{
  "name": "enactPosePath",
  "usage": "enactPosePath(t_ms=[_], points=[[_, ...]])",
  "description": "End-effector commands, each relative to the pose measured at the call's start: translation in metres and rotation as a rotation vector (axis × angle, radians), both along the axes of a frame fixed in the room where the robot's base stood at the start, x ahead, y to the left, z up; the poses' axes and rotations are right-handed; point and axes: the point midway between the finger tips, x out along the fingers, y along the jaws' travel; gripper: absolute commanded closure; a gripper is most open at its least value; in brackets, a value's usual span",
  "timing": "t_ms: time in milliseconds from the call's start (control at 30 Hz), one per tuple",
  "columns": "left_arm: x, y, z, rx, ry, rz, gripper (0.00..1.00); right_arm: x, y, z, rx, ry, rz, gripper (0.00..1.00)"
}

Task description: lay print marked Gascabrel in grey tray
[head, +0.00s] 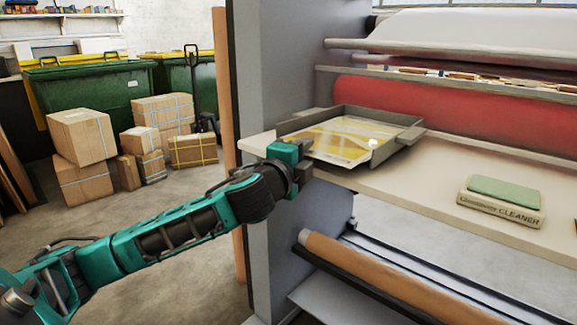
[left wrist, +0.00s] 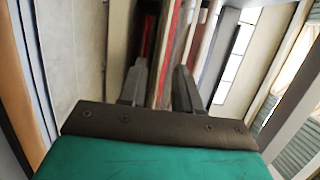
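The grey tray (head: 408,137) sits on the pale shelf of the laminator, in front of the red roller. A yellow and white print (head: 345,139) lies in it, flat or nearly so; its marking is too small to read. My left gripper (head: 306,172) is at the near left corner of the tray, close beside the print's edge. In the left wrist view its two fingers (left wrist: 160,82) stand apart, with nothing clearly gripped between them. Whether they touch the tray or print cannot be told. My right gripper is not in view.
A cleaner block (head: 502,206) with a green pad (head: 505,191) rests on the shelf (head: 430,180) at right. The red roller (head: 450,112) runs behind the tray. A brown roll (head: 390,280) is below the shelf. Cardboard boxes (head: 82,150) and green bins stand at back left.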

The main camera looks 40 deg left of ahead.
Motion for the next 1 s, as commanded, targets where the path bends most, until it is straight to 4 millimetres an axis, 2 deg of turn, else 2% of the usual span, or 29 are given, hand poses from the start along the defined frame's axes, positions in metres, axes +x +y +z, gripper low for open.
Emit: enactPosePath(t_ms=[200,500,700,1000], points=[[-0.039,-0.007,-0.002,0.003,0.004,-0.003,0.67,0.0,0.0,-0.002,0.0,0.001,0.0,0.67],[-0.083,-0.015,-0.003,0.001,0.003,-0.001,0.67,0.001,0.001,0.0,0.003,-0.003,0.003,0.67],[-0.098,-0.017,-0.002,0.001,0.001,-0.001,0.67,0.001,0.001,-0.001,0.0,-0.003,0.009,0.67],[-0.104,-0.018,-0.001,0.0,0.0,0.0,0.67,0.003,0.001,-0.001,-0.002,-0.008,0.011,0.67]])
